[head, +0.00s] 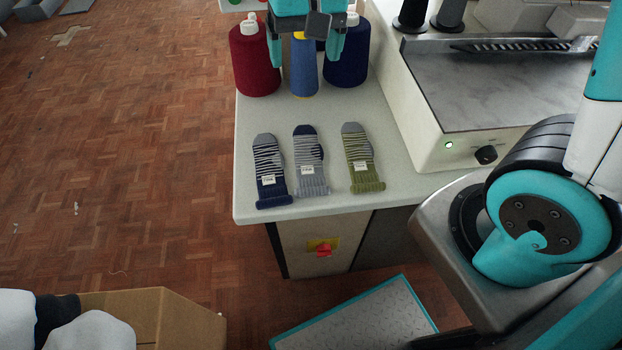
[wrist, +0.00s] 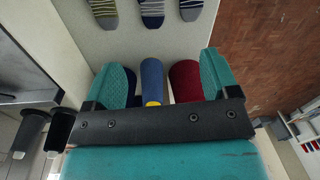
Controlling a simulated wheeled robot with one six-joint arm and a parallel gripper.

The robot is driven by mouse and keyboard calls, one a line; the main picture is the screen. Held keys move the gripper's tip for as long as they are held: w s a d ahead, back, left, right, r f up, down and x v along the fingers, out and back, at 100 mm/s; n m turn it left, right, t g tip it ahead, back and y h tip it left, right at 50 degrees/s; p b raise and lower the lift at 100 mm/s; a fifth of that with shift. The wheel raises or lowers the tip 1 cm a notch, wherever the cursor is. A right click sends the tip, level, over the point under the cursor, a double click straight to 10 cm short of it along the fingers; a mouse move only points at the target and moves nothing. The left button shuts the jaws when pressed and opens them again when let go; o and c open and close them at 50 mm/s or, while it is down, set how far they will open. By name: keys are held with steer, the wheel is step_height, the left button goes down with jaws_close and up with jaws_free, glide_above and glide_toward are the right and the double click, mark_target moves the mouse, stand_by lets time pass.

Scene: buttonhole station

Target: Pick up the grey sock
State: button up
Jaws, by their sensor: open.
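The grey sock (head: 309,162), striped with a navy toe and heel and a white label, lies flat on the pale worktop (head: 262,207). It is the middle one of three socks, toe towards the yarn cones. It shows partly at the top edge of the wrist view (wrist: 152,10). My gripper (head: 305,60) is open and empty, above the cones and beyond the sock's toe. In the wrist view my gripper's teal fingers (wrist: 165,60) are spread wide, with the cones below and between them.
A navy striped sock (head: 269,172) lies left of the grey one, a green striped sock (head: 360,158) right. Red (head: 254,62), blue (head: 303,70) and navy (head: 346,55) cones stand behind. A machine (head: 480,95) borders the right; a cardboard box (head: 150,315) is at lower left.

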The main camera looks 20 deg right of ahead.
steer(key=w+d+f+m+b, duration=0.1)
steer(key=w+f+m, duration=0.15)
steer(key=f, duration=0.35)
steer(key=b, duration=0.1)
glide_above(306, 140)
steer(key=shift+n+h, duration=0.25)
steer(key=shift+h, duration=0.15)
steer(key=f, duration=0.9)
steer(key=shift+w+f, duration=0.3)
steer(key=shift+f, duration=0.1)
steer(key=shift+s+f+b, duration=0.15)
steer(key=shift+f, duration=1.4)
steer(key=shift+s+f+b, duration=0.1)
steer(key=shift+f+b, duration=0.05)
steer(key=shift+f, duration=1.4)
steer(key=shift+c, duration=0.2)
steer(key=c, duration=0.5)
